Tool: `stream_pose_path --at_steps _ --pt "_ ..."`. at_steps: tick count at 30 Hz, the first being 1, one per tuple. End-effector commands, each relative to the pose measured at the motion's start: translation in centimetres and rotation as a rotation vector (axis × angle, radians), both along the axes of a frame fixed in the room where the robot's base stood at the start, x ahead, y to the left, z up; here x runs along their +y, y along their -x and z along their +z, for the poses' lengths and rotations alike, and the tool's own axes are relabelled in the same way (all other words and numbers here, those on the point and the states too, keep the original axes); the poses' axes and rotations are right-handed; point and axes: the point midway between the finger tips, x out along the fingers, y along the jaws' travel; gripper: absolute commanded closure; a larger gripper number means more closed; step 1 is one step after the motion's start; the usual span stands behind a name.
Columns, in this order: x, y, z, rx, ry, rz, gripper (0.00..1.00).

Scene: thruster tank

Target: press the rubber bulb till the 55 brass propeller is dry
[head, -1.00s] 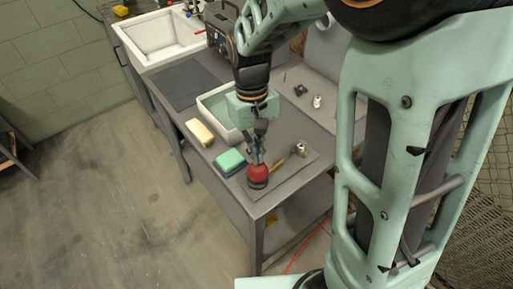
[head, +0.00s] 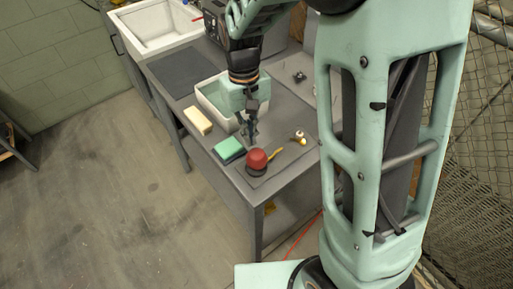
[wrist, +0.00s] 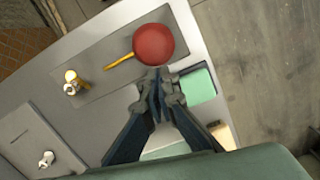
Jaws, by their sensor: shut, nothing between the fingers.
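The red rubber bulb (head: 257,159) sits on a grey mat near the table's front corner; it also shows in the wrist view (wrist: 153,43). A thin yellow stick (wrist: 121,61), perhaps its nozzle, points from its side towards a small brass-and-white piece (wrist: 72,83). That piece also stands on the mat in the head view (head: 298,136). It may be the brass propeller; its number and any wetness are too small to tell. My gripper (wrist: 159,82) is shut and empty, beside and apart from the bulb in the wrist view. In the head view my gripper (head: 251,143) hangs just behind the bulb.
A white water tub (head: 207,101) stands behind my gripper. A green sponge-like block (head: 228,147) and a cream block (head: 198,120) lie left of the bulb. A small dark part (head: 299,76) lies farther back. A white sink (head: 157,32) stands at the far left.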

Motion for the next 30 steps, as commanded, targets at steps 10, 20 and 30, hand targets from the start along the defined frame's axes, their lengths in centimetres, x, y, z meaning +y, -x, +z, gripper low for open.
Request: stream_pose_path --at_steps 10,20,30 --pt "0.1 -0.4 3.6 -0.005 -0.002 0.000 1.00" --pt "0.4 -1.0 10.1 -0.004 -0.001 -0.001 1.00" --pt "0.4 -1.1 12.0 -0.001 0.000 0.000 1.00"
